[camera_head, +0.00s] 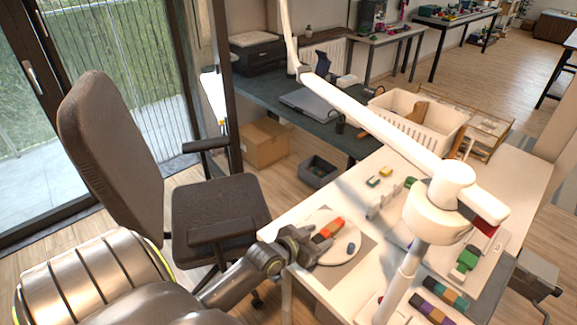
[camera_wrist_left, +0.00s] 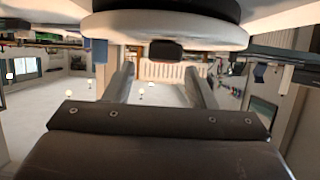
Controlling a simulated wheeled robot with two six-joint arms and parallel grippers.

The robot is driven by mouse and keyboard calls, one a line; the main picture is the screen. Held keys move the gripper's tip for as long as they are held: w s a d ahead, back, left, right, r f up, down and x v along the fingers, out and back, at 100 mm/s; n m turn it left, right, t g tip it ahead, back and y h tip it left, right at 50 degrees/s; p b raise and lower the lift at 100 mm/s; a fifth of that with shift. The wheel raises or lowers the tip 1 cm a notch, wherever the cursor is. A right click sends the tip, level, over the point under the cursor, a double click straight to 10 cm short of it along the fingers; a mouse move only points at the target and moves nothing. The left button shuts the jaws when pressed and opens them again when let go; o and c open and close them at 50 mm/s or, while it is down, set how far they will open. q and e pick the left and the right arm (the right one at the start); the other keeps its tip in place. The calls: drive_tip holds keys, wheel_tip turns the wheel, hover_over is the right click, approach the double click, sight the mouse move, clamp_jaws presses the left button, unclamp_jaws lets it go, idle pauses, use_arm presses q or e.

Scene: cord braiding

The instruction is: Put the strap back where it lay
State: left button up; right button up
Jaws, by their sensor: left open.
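My left gripper (camera_head: 303,243) is at the left edge of the white table, beside a round white disc (camera_head: 338,257). It is open, and no object shows between its fingers. An orange-red piece (camera_head: 328,230) and a small dark blue piece (camera_head: 351,247) are on or over the disc. In the left wrist view the two fingers (camera_wrist_left: 158,88) stand apart, below the rim of a round white disc (camera_wrist_left: 215,35). A dark block (camera_wrist_left: 165,50) shows under that rim. I cannot pick out which piece is the strap. My right gripper is not in view.
A white jointed lamp-like arm (camera_head: 375,125) crosses over the white table (camera_head: 520,170). Dark strips with coloured blocks (camera_head: 445,293) lie near the front. A green piece (camera_head: 467,259) sits on a pale tray at the right. A black chair (camera_head: 215,210) stands close on the left.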

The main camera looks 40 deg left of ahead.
use_arm(q)
drive_tip(key=v, duration=1.2)
drive_tip(key=shift+f, duration=0.1)
